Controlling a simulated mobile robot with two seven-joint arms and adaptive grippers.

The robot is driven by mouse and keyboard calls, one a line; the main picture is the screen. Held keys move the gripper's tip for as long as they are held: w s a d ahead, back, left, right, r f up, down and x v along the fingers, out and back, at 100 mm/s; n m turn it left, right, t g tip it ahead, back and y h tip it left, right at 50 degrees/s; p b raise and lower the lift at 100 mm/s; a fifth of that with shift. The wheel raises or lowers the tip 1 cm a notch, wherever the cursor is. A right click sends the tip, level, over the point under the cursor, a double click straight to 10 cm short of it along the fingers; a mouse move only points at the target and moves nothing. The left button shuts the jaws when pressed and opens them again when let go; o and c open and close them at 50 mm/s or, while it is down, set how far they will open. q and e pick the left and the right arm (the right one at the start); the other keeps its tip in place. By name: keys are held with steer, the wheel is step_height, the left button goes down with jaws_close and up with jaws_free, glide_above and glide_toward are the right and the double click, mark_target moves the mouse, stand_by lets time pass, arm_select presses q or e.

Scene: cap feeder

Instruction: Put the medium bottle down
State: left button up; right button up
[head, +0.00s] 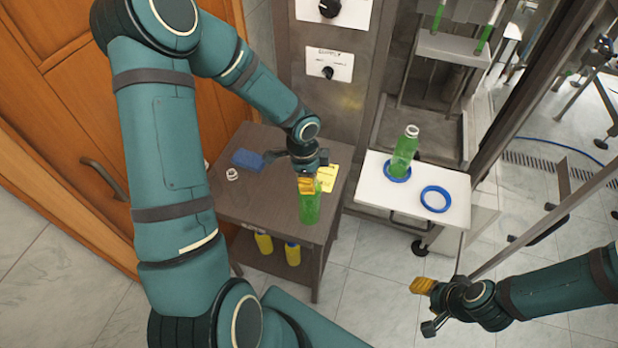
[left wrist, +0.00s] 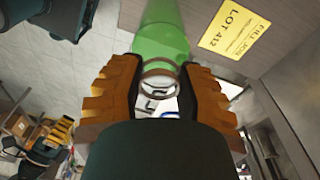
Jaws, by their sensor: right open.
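A green bottle (head: 310,206) hangs below my left gripper (head: 307,184), at the right front edge of the brown side table (head: 255,205). The gripper's fingers are shut on the bottle's neck. In the left wrist view, the orange-padded fingers of my left gripper (left wrist: 160,85) flank the neck, and the green bottle (left wrist: 160,42) extends beyond them. I cannot tell whether its base touches anything. Another green bottle (head: 404,152) stands upright in a blue ring on the white table (head: 440,220). My right gripper (head: 428,307) is open and empty above the floor at lower right.
An empty blue ring (head: 436,199) lies right of the standing bottle. The brown table holds a blue block (head: 247,159), a small white cap-like piece (head: 232,174) and a yellow card (head: 326,177). Yellow bottles (head: 292,253) stand on its lower shelf. A metal-framed machine rises behind.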

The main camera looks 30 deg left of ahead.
arm_select(q)
steer(key=shift+o, duration=1.2)
steer(key=shift+r, duration=0.15)
step_height(320, 180, up, 12)
steer(key=a+p, duration=0.1)
steer(key=p, duration=0.2)
steer(key=s+d+f+n+t+h, duration=0.1)
steer(key=s+d+f+n, duration=0.3)
steer(key=d+f+n, duration=0.3)
steer(key=s+d+f+n+h, duration=0.1)
steer(key=s+d+f+n, duration=0.3)
steer(key=d+f+n, duration=0.3)
steer(key=d+f, duration=0.3)
steer(key=f, duration=0.1)
steer(key=shift+s+d+f+n+t+h, duration=0.2)
steer(key=shift+s+d+n+t+h, duration=0.15)
steer(key=shift+n+t+h, duration=0.05)
